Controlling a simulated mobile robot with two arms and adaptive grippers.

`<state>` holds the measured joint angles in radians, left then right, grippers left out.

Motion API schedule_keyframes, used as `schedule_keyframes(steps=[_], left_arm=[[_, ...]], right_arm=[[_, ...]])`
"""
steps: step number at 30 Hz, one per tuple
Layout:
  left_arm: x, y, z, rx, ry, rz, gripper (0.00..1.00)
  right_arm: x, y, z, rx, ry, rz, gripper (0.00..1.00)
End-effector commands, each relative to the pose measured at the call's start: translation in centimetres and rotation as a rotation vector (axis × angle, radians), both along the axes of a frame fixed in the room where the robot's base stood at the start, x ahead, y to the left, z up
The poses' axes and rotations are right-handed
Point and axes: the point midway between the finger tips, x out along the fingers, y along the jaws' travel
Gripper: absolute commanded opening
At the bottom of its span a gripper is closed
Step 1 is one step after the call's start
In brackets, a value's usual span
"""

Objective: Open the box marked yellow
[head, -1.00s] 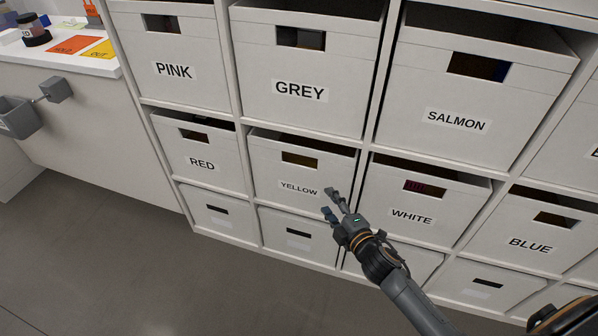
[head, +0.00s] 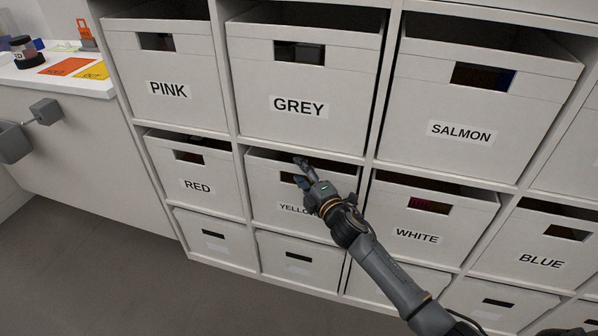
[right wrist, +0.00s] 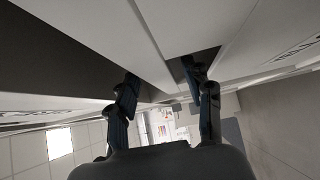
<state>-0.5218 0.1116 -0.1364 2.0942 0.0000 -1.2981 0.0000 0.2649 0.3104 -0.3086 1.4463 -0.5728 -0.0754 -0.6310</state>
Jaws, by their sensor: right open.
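The box marked yellow (head: 264,192) is a pale box in the middle row of the shelf, between the red and white boxes. Its front has a handle slot, and my right gripper and wrist cover part of the slot and the label. My right gripper (head: 299,172) is open at the upper front of this box. One fingertip is near the top rim, the other by the handle slot. In the right wrist view the fingers (right wrist: 160,82) are apart, one by the dark gap above the rim, one by the slot, with the rim strip between. Contact cannot be told. My left gripper is out of view.
The red box (head: 190,207) is to the left, the white box (head: 408,260) to the right, and the grey box (head: 300,125) above. A counter (head: 60,82) with a jar and coloured cards stands at the left. The floor in front (head: 100,285) is clear.

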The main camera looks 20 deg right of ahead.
Motion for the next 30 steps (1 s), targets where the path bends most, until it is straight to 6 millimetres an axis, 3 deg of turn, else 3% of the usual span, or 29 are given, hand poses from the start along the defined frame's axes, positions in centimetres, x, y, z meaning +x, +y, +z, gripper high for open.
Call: schedule_keyframes(steps=[6, 14, 22, 30], left_arm=[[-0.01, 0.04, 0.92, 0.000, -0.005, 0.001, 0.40], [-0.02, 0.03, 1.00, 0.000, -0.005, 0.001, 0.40], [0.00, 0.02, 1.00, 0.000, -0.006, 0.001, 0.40], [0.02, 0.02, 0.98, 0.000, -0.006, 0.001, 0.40]], right_arm=[[1.42, 0.30, -0.01, 0.001, 0.000, 0.000, 0.51], [1.49, 0.32, 0.00, 0.001, 0.000, 0.000, 0.51], [1.46, 0.30, 0.00, 0.001, 0.000, 0.000, 0.00], [1.42, 0.52, -0.03, 0.001, 0.000, 0.001, 0.00]])
